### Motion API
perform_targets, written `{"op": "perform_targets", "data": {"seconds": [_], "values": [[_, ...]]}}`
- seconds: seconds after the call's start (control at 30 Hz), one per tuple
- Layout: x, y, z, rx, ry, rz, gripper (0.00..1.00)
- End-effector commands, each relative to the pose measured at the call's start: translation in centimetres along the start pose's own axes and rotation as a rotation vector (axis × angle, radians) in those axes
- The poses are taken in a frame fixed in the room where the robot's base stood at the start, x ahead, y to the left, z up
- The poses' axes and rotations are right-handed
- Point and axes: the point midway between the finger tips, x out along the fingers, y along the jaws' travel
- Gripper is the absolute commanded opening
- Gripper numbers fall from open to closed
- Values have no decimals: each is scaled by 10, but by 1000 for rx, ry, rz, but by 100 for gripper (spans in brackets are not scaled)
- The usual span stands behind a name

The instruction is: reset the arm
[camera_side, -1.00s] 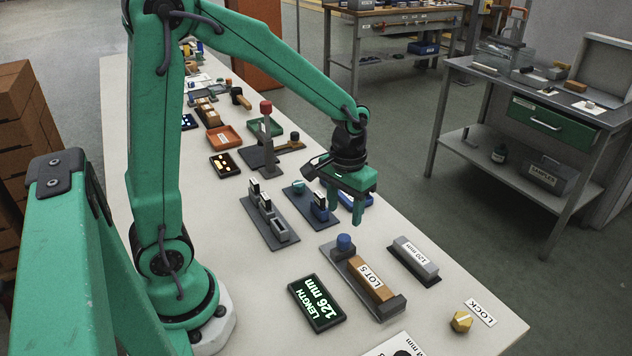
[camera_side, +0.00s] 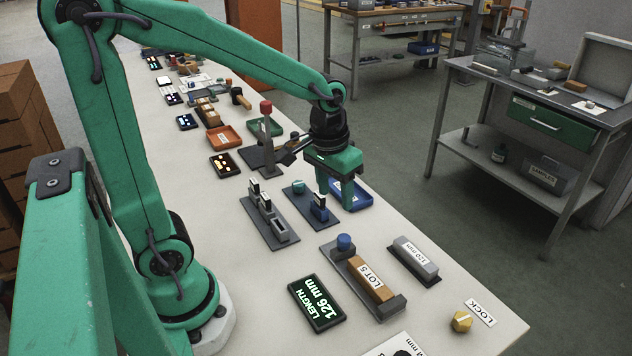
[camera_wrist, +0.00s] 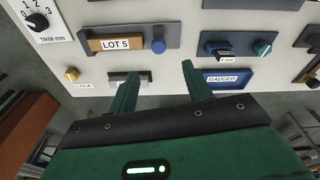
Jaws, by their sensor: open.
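My gripper (camera_side: 338,196) is open and empty, pointing down above the table near the blue tray (camera_side: 352,193) in the side view. In the wrist view its two green fingers (camera_wrist: 160,85) stand apart with nothing between them. The blue tray, labelled GAUGED, shows beyond the right finger in the wrist view (camera_wrist: 228,78). The brick labelled LOT 5 (camera_side: 371,279) lies in a grey fixture with a blue knob (camera_side: 345,242). The display (camera_side: 316,303) reads LENGTH 126 mm.
A grey block labelled 120 mm (camera_side: 415,261) and a yellow LOCK knob (camera_side: 461,321) are at the right front. Fixtures with slots (camera_side: 268,222) and a red-topped post (camera_side: 266,140) stand near my gripper. An orange tray (camera_side: 224,138) lies farther back. The front right tabletop has free room.

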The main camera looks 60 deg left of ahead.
Motion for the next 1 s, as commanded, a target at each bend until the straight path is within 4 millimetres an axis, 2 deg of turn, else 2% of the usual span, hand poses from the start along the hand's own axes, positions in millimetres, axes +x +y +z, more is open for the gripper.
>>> {"op": "perform_targets", "data": {"seconds": [0.2, 0.5, 0.8, 1.0], "values": [[-33, -2, 21, 50, 98, 16, 50], [-66, -7, 53, 119, 228, 31, 50], [-84, -11, 80, 178, 334, 37, 50], [-87, -12, 87, 193, 361, 38, 50]]}}
